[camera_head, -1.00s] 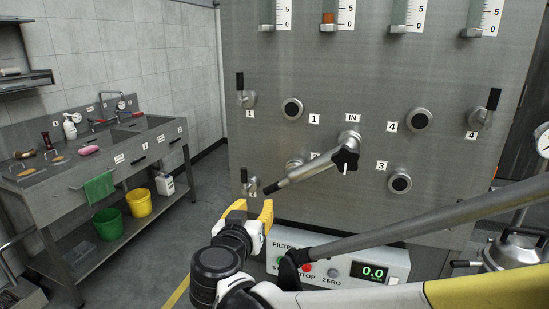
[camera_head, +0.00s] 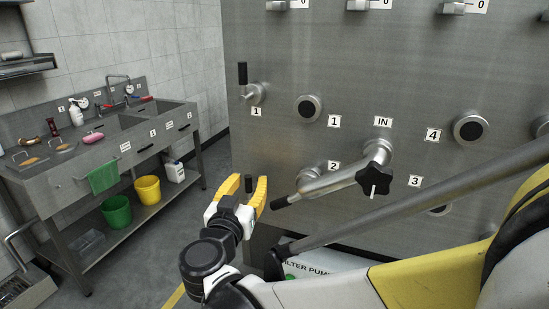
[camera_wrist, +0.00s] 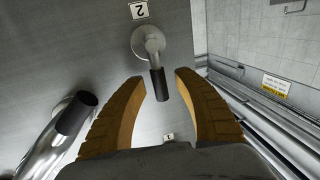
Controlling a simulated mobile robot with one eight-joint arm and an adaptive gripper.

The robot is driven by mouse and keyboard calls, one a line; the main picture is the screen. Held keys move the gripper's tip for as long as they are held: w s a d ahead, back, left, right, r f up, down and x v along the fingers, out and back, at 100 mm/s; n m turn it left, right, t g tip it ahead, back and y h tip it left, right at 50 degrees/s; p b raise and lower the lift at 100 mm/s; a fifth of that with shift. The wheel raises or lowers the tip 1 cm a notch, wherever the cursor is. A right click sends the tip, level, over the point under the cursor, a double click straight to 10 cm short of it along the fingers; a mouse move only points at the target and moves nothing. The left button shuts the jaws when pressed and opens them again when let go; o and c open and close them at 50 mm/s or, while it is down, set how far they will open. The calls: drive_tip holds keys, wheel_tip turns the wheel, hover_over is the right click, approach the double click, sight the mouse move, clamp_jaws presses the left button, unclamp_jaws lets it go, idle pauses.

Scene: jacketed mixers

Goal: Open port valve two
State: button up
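Valve two is a small metal valve on the steel panel with a black lever. The wrist view shows its round metal body (camera_wrist: 150,42) beside an upside-down "2" label (camera_wrist: 139,10). Its black lever (camera_wrist: 159,85) points down in that picture, toward the space between my fingers. My gripper (camera_wrist: 160,77) is open, with one yellow finger on each side of the lever and visible gaps. In the head view, my gripper (camera_head: 247,184) is at the panel's lower left; the fingers hide most of the valve, and a bit of dark lever shows between them.
Valve one (camera_head: 254,93), lever upright, is above my gripper. A swivel pipe (camera_head: 335,183) with a black star knob (camera_head: 375,181) reaches from the IN port toward my gripper's right side, its black tip close by. The sink bench (camera_head: 110,150) stands left across open floor.

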drive_tip(key=shift+w, duration=0.2)
drive_tip(key=shift+s, duration=0.2)
clamp_jaws()
